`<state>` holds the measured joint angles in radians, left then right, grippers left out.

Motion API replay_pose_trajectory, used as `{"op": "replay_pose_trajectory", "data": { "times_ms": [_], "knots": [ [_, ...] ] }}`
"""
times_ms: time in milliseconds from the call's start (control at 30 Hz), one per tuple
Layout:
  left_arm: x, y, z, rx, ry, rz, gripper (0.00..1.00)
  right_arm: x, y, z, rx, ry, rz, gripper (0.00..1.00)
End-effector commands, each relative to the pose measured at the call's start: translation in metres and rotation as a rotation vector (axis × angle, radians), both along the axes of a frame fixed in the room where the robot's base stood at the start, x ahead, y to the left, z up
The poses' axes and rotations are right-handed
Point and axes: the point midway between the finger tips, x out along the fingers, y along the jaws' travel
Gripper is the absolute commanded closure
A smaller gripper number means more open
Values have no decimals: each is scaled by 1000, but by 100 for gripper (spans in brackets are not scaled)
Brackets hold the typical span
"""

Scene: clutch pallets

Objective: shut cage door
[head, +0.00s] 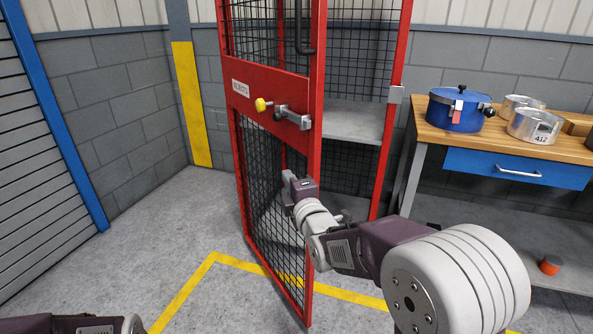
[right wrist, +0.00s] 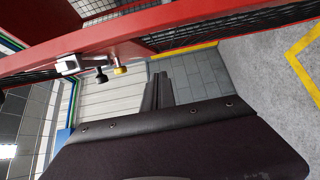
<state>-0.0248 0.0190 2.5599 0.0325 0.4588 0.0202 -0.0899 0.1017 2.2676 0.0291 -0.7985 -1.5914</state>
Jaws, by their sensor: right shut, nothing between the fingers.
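The cage door (head: 270,200), a red frame with black mesh, stands ajar on the red cage (head: 397,60). A gap shows between its right edge and the cage's right post. The door carries a white label, a black bar handle (head: 303,30) and a grey latch (head: 293,117) with a yellow knob (head: 262,104). My right gripper (head: 287,188) is shut and empty, in front of the door's lower mesh, below the latch; contact cannot be told. The right wrist view shows its fingers (right wrist: 159,90) below the red door bar (right wrist: 190,27), latch and yellow knob (right wrist: 120,70). My left gripper is not visible.
A wooden workbench (head: 520,140) with a blue drawer stands at the right, holding a blue pot (head: 455,110) and metal pots (head: 535,124). Inside the cage is a grey shelf (head: 352,120). Yellow floor lines pass under the door; the floor left of it is clear.

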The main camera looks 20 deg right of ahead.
Motion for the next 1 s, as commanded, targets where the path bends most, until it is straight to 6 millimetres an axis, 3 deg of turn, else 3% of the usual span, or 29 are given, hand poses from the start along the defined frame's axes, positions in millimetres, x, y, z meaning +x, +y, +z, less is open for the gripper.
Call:
{"op": "replay_pose_trajectory", "data": {
  "times_ms": [233,500,1000],
  "knots": [
    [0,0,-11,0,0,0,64,49,-3,-2,0,-1,-4,100],
    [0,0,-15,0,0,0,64,57,-33,-1,-1,0,-2,100],
    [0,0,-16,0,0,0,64,57,-36,0,0,0,-2,100]
  ]
}}
